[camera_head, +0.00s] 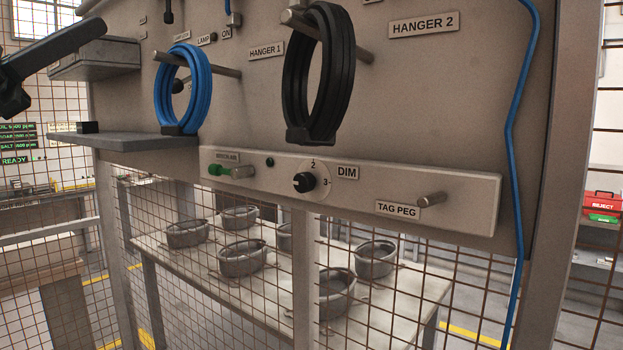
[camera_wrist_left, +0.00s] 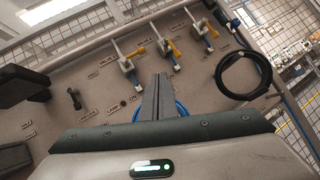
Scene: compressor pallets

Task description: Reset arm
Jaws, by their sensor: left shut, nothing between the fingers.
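My left gripper (camera_head: 92,30) comes in at the upper left of the head view, dark and in front of the grey panel (camera_head: 430,90). In the left wrist view its fingers (camera_wrist_left: 158,98) are together with nothing between them. They point at the panel, and part of a blue coil (camera_wrist_left: 181,109) shows behind them. In the head view the blue coil (camera_head: 204,88) hangs on a peg, to the right of my gripper and apart from it. A black coil (camera_head: 345,75) hangs on a peg beside the HANGER 1 label. My right gripper is in neither view.
A small shelf (camera_head: 130,141) sticks out from the panel below the blue coil. A lower strip (camera_head: 460,188) carries a dim knob (camera_head: 304,182) and a tag peg (camera_head: 432,199). Behind the mesh, a table (camera_head: 270,310) holds several grey pots. Valves with yellow handles (camera_wrist_left: 165,46) line the panel.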

